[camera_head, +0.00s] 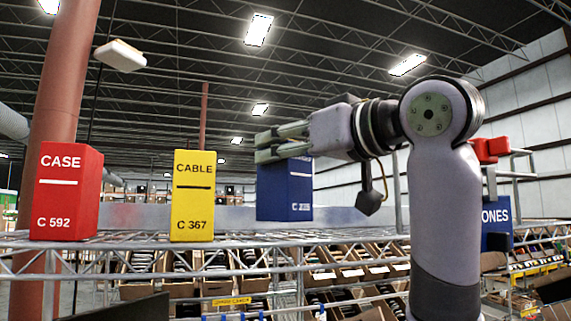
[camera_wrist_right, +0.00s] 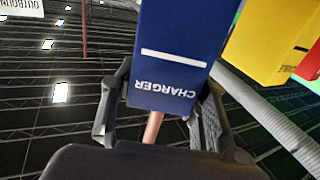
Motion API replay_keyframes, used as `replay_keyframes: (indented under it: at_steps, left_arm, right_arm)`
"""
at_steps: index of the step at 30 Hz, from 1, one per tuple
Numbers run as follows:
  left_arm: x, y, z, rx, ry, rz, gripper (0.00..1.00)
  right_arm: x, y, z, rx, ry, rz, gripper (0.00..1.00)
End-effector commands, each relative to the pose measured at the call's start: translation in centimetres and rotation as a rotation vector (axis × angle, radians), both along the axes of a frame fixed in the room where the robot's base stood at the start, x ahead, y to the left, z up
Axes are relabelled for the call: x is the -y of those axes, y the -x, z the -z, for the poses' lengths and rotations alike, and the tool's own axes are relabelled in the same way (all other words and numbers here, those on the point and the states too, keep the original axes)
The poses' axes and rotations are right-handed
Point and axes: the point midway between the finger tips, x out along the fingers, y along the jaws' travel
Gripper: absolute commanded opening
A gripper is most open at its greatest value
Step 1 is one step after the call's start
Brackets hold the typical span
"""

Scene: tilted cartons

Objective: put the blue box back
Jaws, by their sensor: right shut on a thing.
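The blue box (camera_head: 285,198) stands upright to the right of the yellow box, its upper part partly covered by my right gripper (camera_head: 280,143). The gripper reaches in from the right and is shut on the box near its top. In the right wrist view the blue box (camera_wrist_right: 168,60) reads CHARGER, upside down, between the two fingers of my right gripper (camera_wrist_right: 160,112). The box's lower edge looks higher than those of its neighbours; I cannot tell whether it touches the shelf. My left gripper is not in view.
A yellow CABLE box (camera_head: 192,196) and a red CASE box (camera_head: 66,192) stand upright on the wire shelf (camera_head: 130,245), left of the blue box. Gaps separate them. Cartons (camera_head: 345,270) fill lower racks behind.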

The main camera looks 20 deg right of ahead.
Motion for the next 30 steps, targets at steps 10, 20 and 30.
replay_keyframes:
  at_steps: [10,20,30]
  left_arm:
    - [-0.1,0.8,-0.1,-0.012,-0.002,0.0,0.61]
    - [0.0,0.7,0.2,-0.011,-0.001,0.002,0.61]
    - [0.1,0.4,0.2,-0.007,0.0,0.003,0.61]
  right_arm:
    - [0.0,0.0,2.1,0.001,0.0,0.001,0.09]
    - [0.0,0.0,2.4,-0.001,0.0,0.001,0.5]
    - [0.0,0.0,2.3,-0.001,0.0,0.0,0.61]
